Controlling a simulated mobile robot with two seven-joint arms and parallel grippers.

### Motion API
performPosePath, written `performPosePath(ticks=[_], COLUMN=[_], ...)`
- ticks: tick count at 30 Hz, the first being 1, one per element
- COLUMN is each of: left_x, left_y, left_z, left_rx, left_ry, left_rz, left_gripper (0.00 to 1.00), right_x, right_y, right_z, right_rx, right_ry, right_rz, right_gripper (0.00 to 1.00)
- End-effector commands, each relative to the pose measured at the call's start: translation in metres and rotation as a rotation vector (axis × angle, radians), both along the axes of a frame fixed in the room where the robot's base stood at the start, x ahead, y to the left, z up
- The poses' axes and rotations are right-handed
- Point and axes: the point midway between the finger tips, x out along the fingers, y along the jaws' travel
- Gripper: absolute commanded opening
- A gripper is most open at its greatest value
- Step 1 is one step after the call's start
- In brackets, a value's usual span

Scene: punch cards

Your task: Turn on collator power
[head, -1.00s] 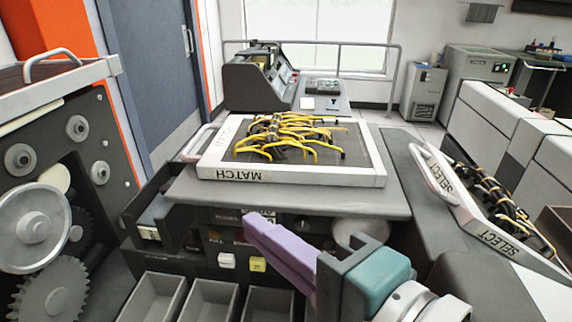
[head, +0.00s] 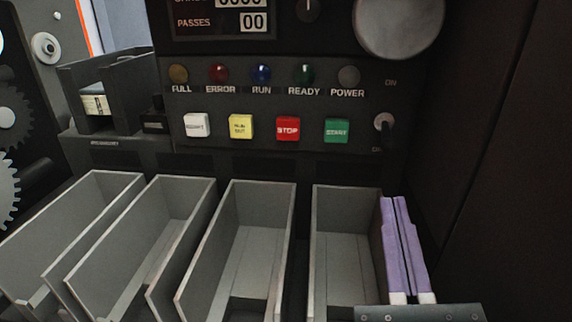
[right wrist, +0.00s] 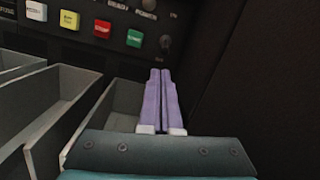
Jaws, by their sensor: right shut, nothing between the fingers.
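The collator's power switch (head: 384,122) is a small toggle at the right end of the dark control panel, with ON above it and a partly covered label below. Its lever seems to point down. It also shows in the right wrist view (right wrist: 165,42). The POWER lamp (head: 348,76) above and left of it looks grey and unlit. My right gripper (head: 393,199) has two purple fingers, shut together and empty. Its tips point at the panel, below the switch and apart from it in the picture. They also show in the right wrist view (right wrist: 161,72). My left gripper is not in view.
Several grey open bins stand below the panel; the rightmost bin (head: 335,200) is close beside my right fingers. A green START button (head: 337,130) and red STOP button (head: 288,129) lie left of the switch. A dark wall (head: 490,170) rises on the right.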

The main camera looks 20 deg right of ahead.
Motion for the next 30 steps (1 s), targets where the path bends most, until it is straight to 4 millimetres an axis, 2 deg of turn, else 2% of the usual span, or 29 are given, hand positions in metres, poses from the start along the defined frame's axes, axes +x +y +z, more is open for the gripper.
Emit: performPosePath(ticks=[1, 3, 17, 20, 30], left_x=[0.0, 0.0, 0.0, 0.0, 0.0], left_y=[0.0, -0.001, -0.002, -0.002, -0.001], left_z=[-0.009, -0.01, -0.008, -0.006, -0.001], left_rx=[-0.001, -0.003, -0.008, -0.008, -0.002], left_ry=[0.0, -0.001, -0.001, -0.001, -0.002], left_rz=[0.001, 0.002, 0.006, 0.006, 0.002], left_gripper=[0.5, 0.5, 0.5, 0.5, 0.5], right_x=[-0.002, -0.004, -0.001, 0.008, 0.057], right_y=[-0.001, -0.003, -0.007, -0.013, -0.048], right_z=[-0.01, -0.012, -0.009, -0.007, 0.003], right_rx=[0.015, 0.026, 0.029, 0.029, 0.028], right_ry=[-0.01, -0.019, -0.025, -0.025, -0.025], right_rz=[-0.012, -0.025, -0.03, -0.03, -0.03], right_gripper=[0.0, 0.0, 0.0, 0.0, 0.0])
